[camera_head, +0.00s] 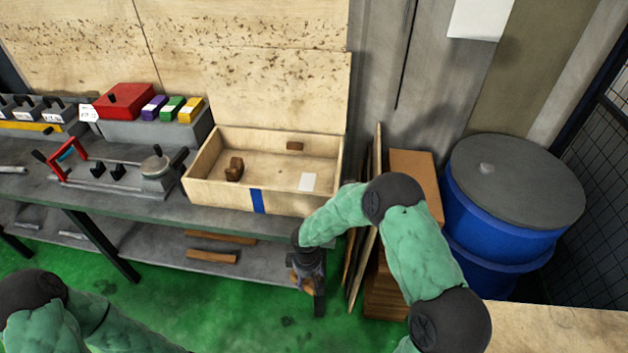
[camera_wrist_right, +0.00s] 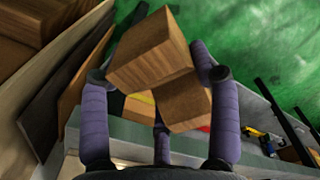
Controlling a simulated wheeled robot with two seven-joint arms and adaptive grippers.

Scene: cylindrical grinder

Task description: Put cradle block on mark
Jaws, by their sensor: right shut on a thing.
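My right gripper (camera_head: 308,268) hangs low in front of the bench, just left of the leaning boards. It is shut on a brown wooden cradle block (camera_wrist_right: 150,50), which looks stepped, with two offset parts between the purple fingers of the gripper (camera_wrist_right: 160,85). In the head view the block is mostly hidden by the gripper. A flat white square (camera_head: 308,182), which looks like the mark, lies bare in the right front of the open wooden tray (camera_head: 218,195). My left arm shows at the lower left; its gripper is out of view.
A brown stepped block (camera_head: 234,170) and a smaller one (camera_head: 295,146) sit in the tray. A blue strip (camera_head: 257,201) marks its front wall. A clamp fixture (camera_head: 120,178) stands left of it. Leaning boards (camera_head: 362,250) and a blue drum (camera_head: 510,215) are at right.

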